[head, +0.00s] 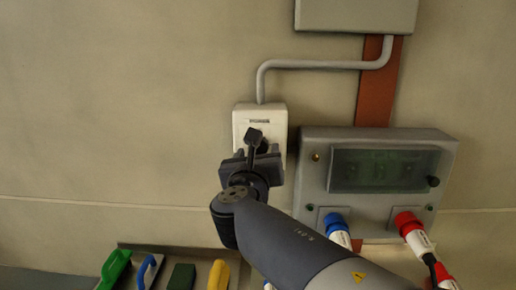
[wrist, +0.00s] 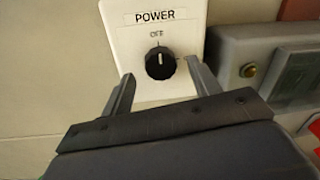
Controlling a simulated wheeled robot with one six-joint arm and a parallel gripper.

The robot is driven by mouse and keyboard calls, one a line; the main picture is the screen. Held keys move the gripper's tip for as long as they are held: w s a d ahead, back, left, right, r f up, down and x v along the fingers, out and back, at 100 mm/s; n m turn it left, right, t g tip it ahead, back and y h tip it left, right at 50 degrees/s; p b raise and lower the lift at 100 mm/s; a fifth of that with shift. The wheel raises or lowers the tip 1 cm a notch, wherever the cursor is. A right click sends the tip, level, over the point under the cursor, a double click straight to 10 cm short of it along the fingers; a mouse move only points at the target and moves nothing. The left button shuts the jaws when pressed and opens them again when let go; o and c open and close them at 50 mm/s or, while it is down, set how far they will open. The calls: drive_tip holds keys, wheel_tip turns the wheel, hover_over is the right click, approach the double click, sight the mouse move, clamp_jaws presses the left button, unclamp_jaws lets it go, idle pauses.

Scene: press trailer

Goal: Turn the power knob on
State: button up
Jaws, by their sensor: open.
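The power knob (wrist: 160,63) is a round black knob with a white pointer line on a white plate (wrist: 185,18) labelled POWER. Its pointer line points up toward the OFF mark. My gripper (wrist: 158,82) is open in the wrist view, with one finger to the left of the knob and one to the right, both apart from it. In the head view the white box (head: 243,117) is on the wall, and my gripper (head: 258,145) is in front of it, hiding most of the knob and the lower part of the box.
A grey socket box (head: 315,140) with a dark window, a blue plug (head: 336,225) and a red plug (head: 409,224) is close on the right. A conduit (head: 310,64) rises from the white box. A tray below holds several coloured handled tools. The wall at left is clear.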

drive_tip(key=shift+w+d, duration=0.1)
drive_tip(key=shift+w, duration=0.85)
drive_tip(key=c, duration=1)
